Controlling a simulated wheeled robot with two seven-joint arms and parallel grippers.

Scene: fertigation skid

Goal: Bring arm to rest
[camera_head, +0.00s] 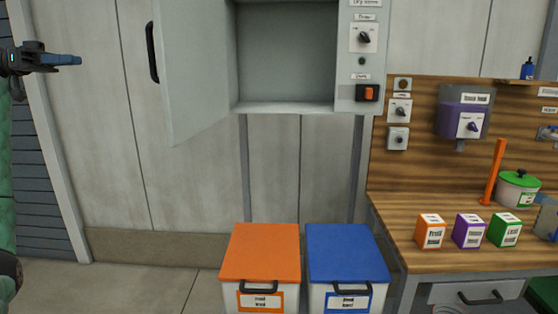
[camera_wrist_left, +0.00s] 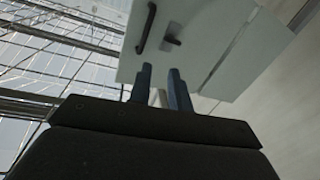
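My left gripper (camera_head: 62,59) is raised at the far left of the head view, pointing right, with its blue fingers seen side-on. In the left wrist view its two fingers (camera_wrist_left: 160,73) stand apart, with a gap between them and nothing held. The cabinet door (camera_head: 190,75), with a black handle (camera_head: 152,52), stands open. The gripper is left of that handle, apart from it in the head view. The cabinet inside (camera_head: 287,50) looks empty. My right gripper is in neither view.
An orange-lidded bin (camera_head: 262,252) and a blue-lidded bin (camera_head: 345,252) stand below the cabinet. A wooden bench (camera_head: 390,215) at right carries orange, purple and green boxes and a green-lidded pot (camera_head: 518,188). The floor at left (camera_head: 130,285) is clear.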

